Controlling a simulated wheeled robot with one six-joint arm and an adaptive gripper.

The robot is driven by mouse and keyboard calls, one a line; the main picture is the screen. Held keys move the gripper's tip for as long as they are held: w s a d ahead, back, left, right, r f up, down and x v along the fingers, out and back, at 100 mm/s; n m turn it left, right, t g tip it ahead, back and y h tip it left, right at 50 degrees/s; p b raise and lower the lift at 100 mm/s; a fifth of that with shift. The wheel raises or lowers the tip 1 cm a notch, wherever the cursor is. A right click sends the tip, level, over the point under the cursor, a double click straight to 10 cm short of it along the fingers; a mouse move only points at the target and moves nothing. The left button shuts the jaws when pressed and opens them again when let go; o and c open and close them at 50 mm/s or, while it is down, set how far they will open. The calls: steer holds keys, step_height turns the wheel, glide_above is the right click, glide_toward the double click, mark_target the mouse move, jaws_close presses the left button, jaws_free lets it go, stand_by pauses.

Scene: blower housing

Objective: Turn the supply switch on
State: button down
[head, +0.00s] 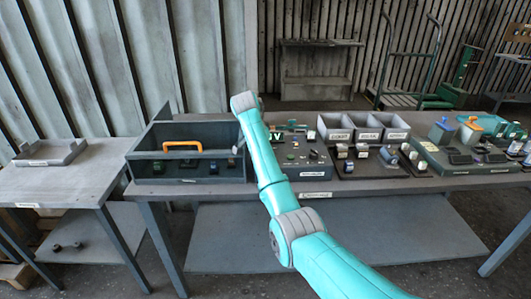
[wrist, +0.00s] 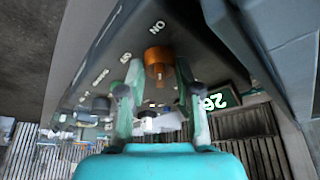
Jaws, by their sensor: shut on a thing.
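The control box (head: 308,170) stands on the bench in the head view, partly behind my arm. In the wrist view its dark sloping panel (wrist: 120,40) appears upside down. An orange rotary knob (wrist: 157,62) sits on the panel, with small white lettering around it, one label reading ON. My gripper (wrist: 157,78) has its two fingers on either side of the knob and is shut on it. Which way the knob points I cannot tell. A lit green-white display (wrist: 216,101) is beside the right finger. In the head view my arm hides the knob and gripper.
A dark open tote (head: 215,168) with an orange handle stands left of the control box. Grey bins (head: 350,128) and fixtures with small parts (head: 370,165) are to the right. A side table with a shallow tray (head: 50,153) is at far left.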

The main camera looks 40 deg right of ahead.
steer(key=shift+f, duration=0.1)
steer(key=c, duration=0.8)
jaws_free()
steer(key=v, duration=0.7)
steer(key=shift+r, duration=0.3)
steer(key=shift+f, duration=0.1)
